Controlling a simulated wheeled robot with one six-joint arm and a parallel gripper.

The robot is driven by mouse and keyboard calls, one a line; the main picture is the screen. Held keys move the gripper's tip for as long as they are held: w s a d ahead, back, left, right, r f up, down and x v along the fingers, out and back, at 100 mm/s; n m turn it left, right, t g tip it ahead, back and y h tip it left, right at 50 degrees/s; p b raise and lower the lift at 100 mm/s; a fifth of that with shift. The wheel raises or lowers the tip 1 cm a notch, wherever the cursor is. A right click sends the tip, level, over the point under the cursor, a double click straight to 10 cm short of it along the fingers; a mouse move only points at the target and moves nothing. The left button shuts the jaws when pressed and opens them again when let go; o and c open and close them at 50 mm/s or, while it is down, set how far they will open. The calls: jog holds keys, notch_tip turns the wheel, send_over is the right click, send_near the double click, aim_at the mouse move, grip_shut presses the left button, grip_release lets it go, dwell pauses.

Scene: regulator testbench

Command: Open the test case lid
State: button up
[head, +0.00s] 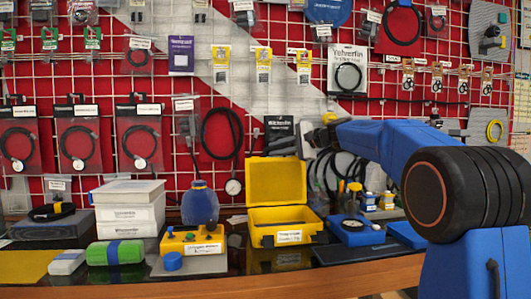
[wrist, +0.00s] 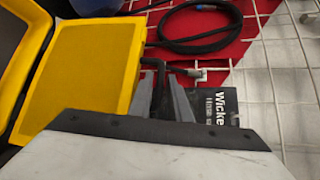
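The yellow test case (head: 286,238) stands on the bench with a white label on its front. In the wrist view my gripper's two grey fingers (wrist: 162,85) stand a little apart, right of the lid. No held object is clear between them.
A yellow box with a blue knob (head: 193,243) and a blue bottle stand left of the case. A blue gauge device (head: 356,230) and small bottles stand right. The wire grid wall with hanging hoses (head: 222,132) is close behind my gripper.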

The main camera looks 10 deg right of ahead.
jog(key=shift+x, duration=2.6)
grip_shut()
